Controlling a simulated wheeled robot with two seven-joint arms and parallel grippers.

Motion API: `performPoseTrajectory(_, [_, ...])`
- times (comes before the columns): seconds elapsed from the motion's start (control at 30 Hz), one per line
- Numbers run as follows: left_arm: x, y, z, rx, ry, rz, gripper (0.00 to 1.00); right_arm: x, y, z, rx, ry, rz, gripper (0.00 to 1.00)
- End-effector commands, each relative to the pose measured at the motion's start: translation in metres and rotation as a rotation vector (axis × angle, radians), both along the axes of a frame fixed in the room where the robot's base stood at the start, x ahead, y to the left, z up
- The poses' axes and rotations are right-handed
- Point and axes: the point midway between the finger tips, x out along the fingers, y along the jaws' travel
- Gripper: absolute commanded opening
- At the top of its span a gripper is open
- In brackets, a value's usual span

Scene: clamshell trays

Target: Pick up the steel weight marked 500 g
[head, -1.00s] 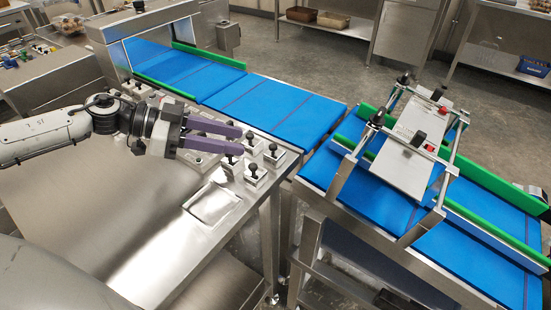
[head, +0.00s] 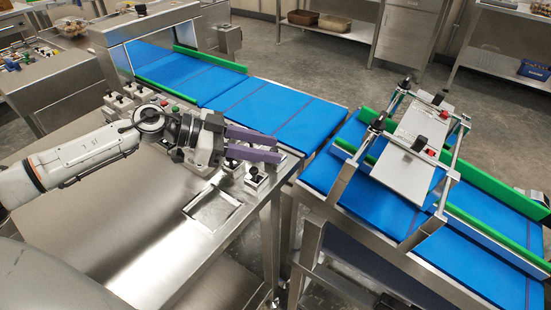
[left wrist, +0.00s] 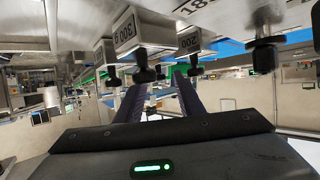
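Several steel block weights with black knobs stand on the steel table; two are the front weight (head: 257,181) and the weight to its left (head: 231,168). My left gripper (head: 281,149) is over this group, its two purple fingers apart with nothing visibly clamped. The left wrist view appears upside down. There, a marked weight (left wrist: 124,32) and another marked weight (left wrist: 188,41) lie beyond the spread fingers (left wrist: 158,86). Their markings are turned and small, so I cannot tell which is 500 g. The fingers hide part of the group. My right gripper is out of view.
A shallow steel tray recess (head: 212,209) is in front of the weights. A blue conveyor (head: 270,110) runs behind them. A second conveyor with green rails and a metal frame (head: 410,150) stands to the right. The table's left front area is clear.

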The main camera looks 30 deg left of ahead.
Motion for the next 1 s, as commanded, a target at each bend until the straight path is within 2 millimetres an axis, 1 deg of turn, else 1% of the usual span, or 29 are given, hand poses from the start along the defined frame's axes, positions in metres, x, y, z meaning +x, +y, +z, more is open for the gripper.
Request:
performPoseTrajectory(0.1, [0.0,0.0,0.0,0.0,0.0,0.0,0.35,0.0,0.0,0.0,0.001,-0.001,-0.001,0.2])
performPoseTrajectory(0.13, [0.0,0.001,0.0,0.0,0.0,0.001,0.33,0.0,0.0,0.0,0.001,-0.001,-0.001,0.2])
performPoseTrajectory(0.27, [0.0,0.001,0.0,0.0,0.0,0.001,0.11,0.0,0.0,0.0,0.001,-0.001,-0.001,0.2])
performPoseTrajectory(0.3, [0.0,0.001,0.0,0.0,0.0,0.001,0.04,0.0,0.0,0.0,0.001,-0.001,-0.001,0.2])
performPoseTrajectory(0.33, [0.0,0.001,0.0,0.0,0.0,0.001,0.0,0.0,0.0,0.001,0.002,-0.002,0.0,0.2])
performPoseTrajectory(0.67, [0.001,0.001,0.003,-0.002,-0.004,0.002,0.0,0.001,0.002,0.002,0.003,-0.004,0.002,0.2])
performPoseTrajectory(0.77, [0.001,0.001,0.008,0.0,-0.006,0.001,0.0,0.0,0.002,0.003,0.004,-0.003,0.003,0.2])
performPoseTrajectory(0.87, [0.001,0.001,0.021,0.001,-0.006,0.001,0.0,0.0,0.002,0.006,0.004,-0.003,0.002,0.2])
performPoseTrajectory(1.0, [0.001,0.001,0.051,0.001,-0.01,0.001,0.0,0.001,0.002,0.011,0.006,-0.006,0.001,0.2])
